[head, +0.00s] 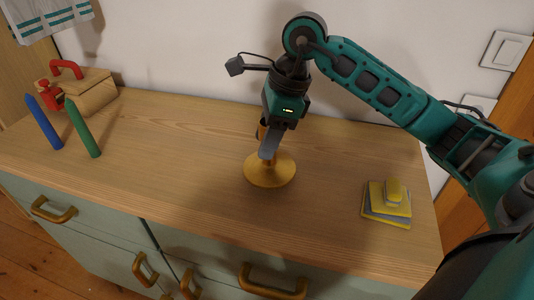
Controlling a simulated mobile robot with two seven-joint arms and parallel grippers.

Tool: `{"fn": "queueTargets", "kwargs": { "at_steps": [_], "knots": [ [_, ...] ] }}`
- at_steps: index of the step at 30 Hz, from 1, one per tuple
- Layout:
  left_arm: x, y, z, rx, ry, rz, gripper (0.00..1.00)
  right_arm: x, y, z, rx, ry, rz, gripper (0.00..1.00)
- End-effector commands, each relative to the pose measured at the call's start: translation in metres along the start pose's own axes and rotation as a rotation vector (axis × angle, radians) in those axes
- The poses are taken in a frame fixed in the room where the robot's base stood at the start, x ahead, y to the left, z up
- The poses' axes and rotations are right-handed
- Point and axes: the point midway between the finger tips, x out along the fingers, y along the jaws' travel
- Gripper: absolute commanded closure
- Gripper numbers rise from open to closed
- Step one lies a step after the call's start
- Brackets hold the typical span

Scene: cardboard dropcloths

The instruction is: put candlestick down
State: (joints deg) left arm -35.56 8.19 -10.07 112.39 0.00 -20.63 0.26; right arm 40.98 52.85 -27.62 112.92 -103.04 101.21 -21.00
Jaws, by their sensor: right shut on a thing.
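The candlestick (270,173) is golden, with a wide round base and a stem. It is upright at the middle of the wooden counter top, and its base appears to rest on the wood or be just above it; I cannot tell which. My right gripper (268,147) comes down from above and is shut on the candlestick's stem. The fingers hide most of the stem and its top. My left gripper is not in view.
A blue candle (44,122) and a green candle (84,130) are at the left, near a wooden box (92,92) with a red handle. Yellow and grey stacked pieces (385,205) lie at the right. The counter around the candlestick is clear. Drawers with brass handles (272,281) are below.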

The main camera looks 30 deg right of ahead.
Motion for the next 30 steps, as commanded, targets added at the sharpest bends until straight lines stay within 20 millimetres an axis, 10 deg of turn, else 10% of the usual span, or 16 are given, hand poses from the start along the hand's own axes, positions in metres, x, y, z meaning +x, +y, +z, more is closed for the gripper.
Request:
{"fn": "queueTargets", "kwargs": {
  "at_steps": [22, 23, 30],
  "knots": [
    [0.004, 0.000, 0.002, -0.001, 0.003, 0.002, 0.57, 0.041, -0.001, -0.012, -0.001, -0.003, -0.003, 1.00],
    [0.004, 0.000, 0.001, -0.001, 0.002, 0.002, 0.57, 0.042, 0.000, -0.013, 0.000, -0.001, 0.000, 0.54],
    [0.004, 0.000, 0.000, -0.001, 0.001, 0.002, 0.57, 0.041, 0.000, -0.013, 0.000, 0.000, 0.000, 0.31]
  ]
}}
